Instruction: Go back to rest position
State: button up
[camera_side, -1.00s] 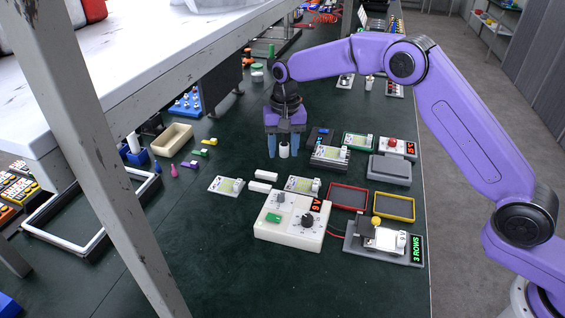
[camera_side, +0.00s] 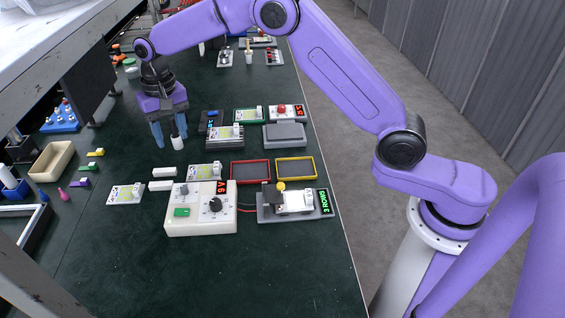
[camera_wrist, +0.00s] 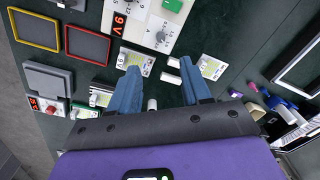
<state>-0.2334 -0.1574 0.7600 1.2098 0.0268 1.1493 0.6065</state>
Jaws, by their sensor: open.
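My gripper (camera_side: 170,140) points down over the green bench, behind the white control box, in the side view. Its two blue fingers are apart. In the wrist view my gripper (camera_wrist: 159,68) is also spread. A small white cylinder (camera_side: 178,143) shows by the fingers in the side view. The wrist view shows a white cylinder (camera_wrist: 152,104) between the finger bases, not visibly touched. The fingers hold nothing that I can see.
The white control box (camera_side: 200,222) reads 9V. Red (camera_side: 250,171) and yellow (camera_side: 296,168) trays lie to its right. A beige bin (camera_side: 52,160) stands left. Small circuit boards surround the gripper. The bench's front middle is clear.

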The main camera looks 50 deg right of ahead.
jog(key=s+d+r+n, duration=0.2)
jog(key=s+r+n, duration=0.15)
jog(key=s, duration=0.75)
jog(key=s+d+r+n, duration=0.2)
jog(key=s+n, duration=0.3)
jog(key=s, duration=0.6)
jog(key=s+d+f+n, duration=0.1)
jog(key=s+d+n, duration=0.2)
jog(key=s+d, duration=0.3)
jog(key=s+d+f+n, duration=0.1)
jog(key=s+d+n, duration=0.2)
jog(key=s, duration=1)
jog(key=d, duration=0.3)
jog(key=shift+d+n, duration=0.3)
jog(key=shift+n, duration=0.05)
jog(key=shift+r, duration=0.1)
jog(key=shift+c, duration=0.3)
